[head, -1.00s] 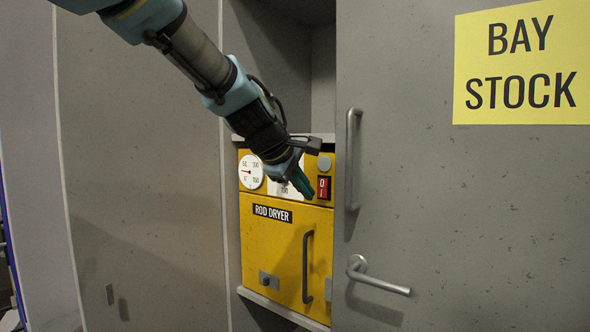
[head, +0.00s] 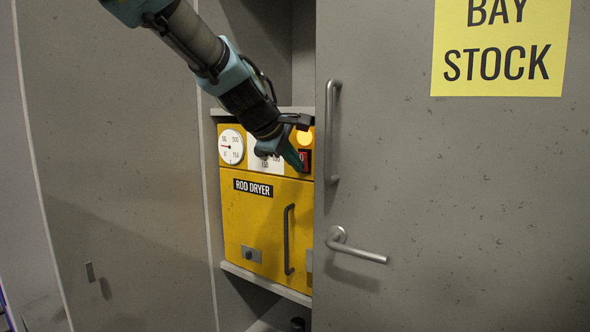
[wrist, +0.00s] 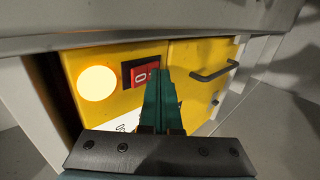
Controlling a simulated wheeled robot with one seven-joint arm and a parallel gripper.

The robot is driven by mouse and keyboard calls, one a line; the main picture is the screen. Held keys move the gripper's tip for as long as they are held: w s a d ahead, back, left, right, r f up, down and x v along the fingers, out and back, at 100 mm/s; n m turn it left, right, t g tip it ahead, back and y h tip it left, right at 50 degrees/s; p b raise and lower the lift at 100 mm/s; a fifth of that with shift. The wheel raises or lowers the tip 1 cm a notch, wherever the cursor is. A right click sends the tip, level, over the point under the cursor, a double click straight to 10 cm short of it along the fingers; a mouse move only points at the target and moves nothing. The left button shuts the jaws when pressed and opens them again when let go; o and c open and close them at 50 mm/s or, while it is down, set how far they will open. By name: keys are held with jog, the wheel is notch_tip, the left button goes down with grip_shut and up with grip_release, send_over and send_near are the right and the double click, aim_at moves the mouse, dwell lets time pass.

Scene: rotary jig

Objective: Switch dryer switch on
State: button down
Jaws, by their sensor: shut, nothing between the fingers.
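The yellow rod dryer (head: 262,215) stands in an open bay of the grey cabinet. Its red rocker switch (head: 307,157) is at the upper right of the front, and in the wrist view the switch (wrist: 144,73) shows a "0" with its lower part hidden. The round lamp (head: 304,137) above it glows warm yellow; it is bright in the wrist view (wrist: 97,83). My gripper (head: 299,163) is shut and empty, its green fingertips (wrist: 161,82) at the switch. I cannot tell whether they touch it.
A dial gauge (head: 231,147) and white panel are left of the switch. The dryer door has a vertical handle (head: 288,240). The grey door (head: 400,180) with a long handle (head: 331,130) and lever (head: 355,247) stands close to the right of my gripper.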

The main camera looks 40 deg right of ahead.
jog(key=shift+r, duration=0.15)
jog(key=shift+r+p, duration=0.75)
jog(key=shift+p, duration=0.05)
